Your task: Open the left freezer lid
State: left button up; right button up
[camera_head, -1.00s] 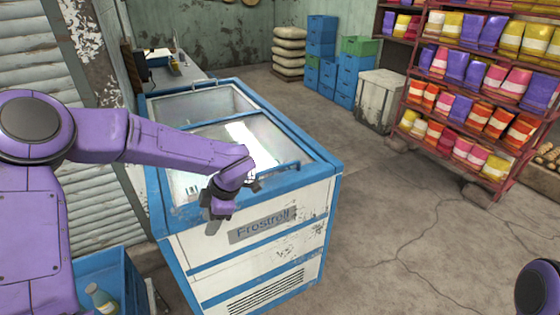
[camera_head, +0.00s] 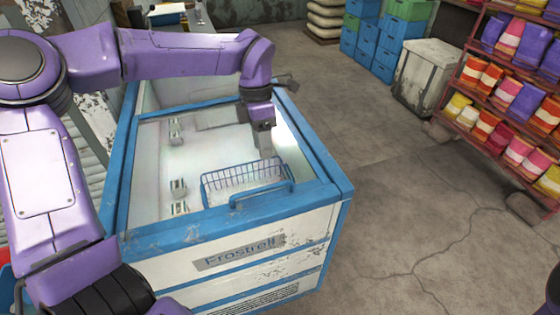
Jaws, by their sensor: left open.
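The white and blue Frostroll chest freezer (camera_head: 240,250) fills the lower middle of the head view. Its near glass lid (camera_head: 160,155) appears to lie flat in the blue frame. A blue bar handle (camera_head: 262,194) sits at the lid's front edge. My left gripper (camera_head: 266,153) is open and points down over the glass, a little behind the handle. It looks empty; whether it touches the glass cannot be told. My right gripper is out of view.
A blue wire basket (camera_head: 228,178) and a few small items (camera_head: 178,190) show inside the freezer. A counter (camera_head: 165,12) stands behind. Blue crates (camera_head: 375,45), a white box (camera_head: 425,75) and a packed shelf (camera_head: 520,110) stand beyond; the right floor (camera_head: 390,190) is clear.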

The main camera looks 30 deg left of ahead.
pick_arm(q)
jog(key=x, duration=0.2)
jog(key=p, duration=0.1)
send_over(264, 187)
jog(key=f, duration=0.4)
jog(key=shift+s+a+f, duration=0.25)
jog(key=shift+a+f, duration=0.05)
jog(key=shift+a, duration=0.05)
jog(key=f, duration=0.1)
jog(key=w+f, duration=0.1)
jog(key=shift+w+d+f, duration=0.1)
jog(key=shift+d+f, duration=0.1)
jog(key=shift+f, duration=0.2)
jog(key=shift+w+f, duration=0.2)
jog(key=shift+f, duration=0.1)
jog(key=shift+s+r, duration=0.15)
jog(key=shift+s, duration=0.3)
jog(key=shift+c, duration=1)
jog(key=c, duration=0.5)
grip_shut()
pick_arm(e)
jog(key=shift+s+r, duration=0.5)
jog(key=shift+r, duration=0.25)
